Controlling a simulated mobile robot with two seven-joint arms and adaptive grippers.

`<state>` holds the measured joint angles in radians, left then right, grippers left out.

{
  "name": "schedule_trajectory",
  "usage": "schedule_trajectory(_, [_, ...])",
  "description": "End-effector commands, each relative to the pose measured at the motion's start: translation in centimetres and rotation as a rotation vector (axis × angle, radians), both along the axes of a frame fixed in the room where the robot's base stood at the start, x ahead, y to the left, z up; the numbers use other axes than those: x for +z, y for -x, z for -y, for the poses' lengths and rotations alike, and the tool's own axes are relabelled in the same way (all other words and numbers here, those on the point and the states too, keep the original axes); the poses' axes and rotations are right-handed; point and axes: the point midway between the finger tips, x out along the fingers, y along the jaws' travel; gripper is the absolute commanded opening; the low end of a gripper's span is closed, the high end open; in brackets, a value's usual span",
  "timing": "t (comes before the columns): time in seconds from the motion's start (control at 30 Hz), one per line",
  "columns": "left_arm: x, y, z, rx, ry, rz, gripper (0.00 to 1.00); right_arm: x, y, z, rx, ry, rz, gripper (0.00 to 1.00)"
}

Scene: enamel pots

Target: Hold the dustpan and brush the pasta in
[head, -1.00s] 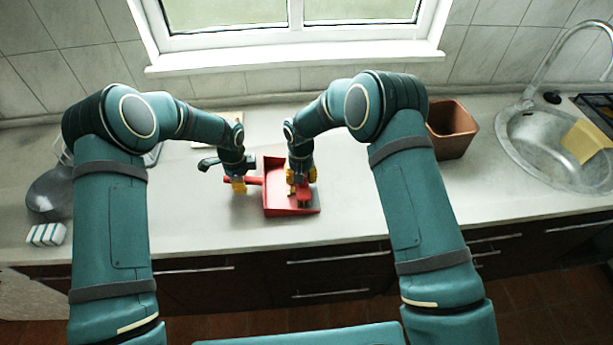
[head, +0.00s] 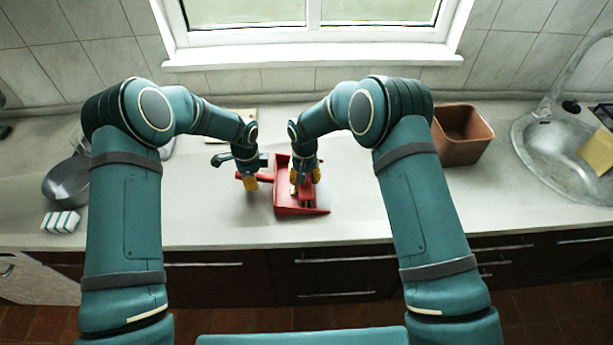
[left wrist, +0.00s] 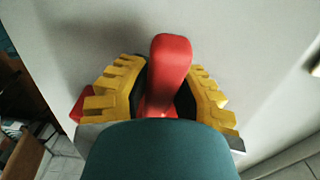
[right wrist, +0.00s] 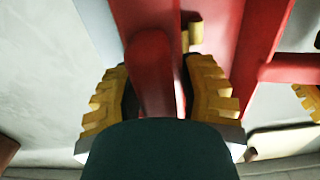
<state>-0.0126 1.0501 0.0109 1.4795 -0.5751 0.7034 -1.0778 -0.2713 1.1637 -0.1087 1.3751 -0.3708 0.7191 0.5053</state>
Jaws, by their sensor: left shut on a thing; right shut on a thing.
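The red dustpan (head: 285,209) lies on the counter in the middle of the head view. My left gripper (head: 249,182) is shut on its red handle, which shows between the yellow fingers in the left wrist view (left wrist: 170,62). My right gripper (head: 305,176) is over the dustpan, shut on the red brush handle (right wrist: 150,62). The brush's lower part is mostly hidden by the gripper. A small yellow tube (right wrist: 195,33), seemingly pasta, shows ahead of the right fingers in the right wrist view. I cannot make out other pasta.
A brown square container (head: 462,150) stands at the back right, beside the sink (head: 540,150) with a yellow cloth (head: 597,150). A striped sponge (head: 61,222) and a dark pan (head: 66,182) are at the left. The counter front (head: 230,225) is clear.

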Motion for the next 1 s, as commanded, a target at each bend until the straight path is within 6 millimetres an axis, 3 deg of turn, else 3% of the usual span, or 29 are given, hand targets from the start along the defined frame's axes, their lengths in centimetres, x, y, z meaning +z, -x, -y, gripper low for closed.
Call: schedule_trajectory(1.0, [0.0, 0.0, 0.0, 0.000, 0.000, 0.000, 0.00, 5.2, -0.1, 1.8, 0.001, 0.000, 0.001, 0.07])
